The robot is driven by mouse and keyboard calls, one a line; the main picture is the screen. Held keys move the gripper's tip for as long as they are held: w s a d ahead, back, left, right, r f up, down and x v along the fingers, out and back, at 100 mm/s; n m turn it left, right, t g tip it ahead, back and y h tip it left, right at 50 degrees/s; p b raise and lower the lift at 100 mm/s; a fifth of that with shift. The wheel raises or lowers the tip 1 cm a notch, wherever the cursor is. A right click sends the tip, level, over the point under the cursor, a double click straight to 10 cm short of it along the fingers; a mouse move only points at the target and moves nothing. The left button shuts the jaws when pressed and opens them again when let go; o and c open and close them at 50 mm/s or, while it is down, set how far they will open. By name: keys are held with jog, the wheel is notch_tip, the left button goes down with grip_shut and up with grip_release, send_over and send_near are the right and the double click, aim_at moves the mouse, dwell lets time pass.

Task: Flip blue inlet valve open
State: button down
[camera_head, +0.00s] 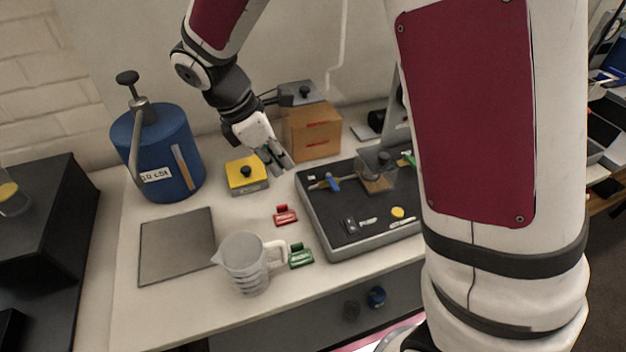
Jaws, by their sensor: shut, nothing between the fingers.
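The blue inlet valve (333,182) is a small blue lever on a brass-coloured fitting at the back left of a black-topped tray (318,226). A clear block or chamber (376,172) sits just to its right along the same fitting. My gripper (283,168) points down and to the right, left of and a little behind the blue valve. Its fingers are closed and empty, apart from the valve. My arm hides part of the tray's right side. The valve's exact handle angle is too small to tell.
A yellow box with a black knob (246,175) and a cardboard box (312,132) stand close to my gripper. A blue cylinder (158,155), a clear jug (245,265), a grey plate (177,245), and red (285,216) and green (300,257) clips are on the table (125,300).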

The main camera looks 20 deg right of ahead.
aim_at(332, 183)
jog(key=x, duration=1)
jog(key=shift+s+d+p, duration=0.1)
jog(key=shift+p, duration=0.25)
jog(key=shift+d+r+p, duration=0.1)
jog(key=shift+d+p, duration=0.25)
jog(key=shift+d, duration=1.6)
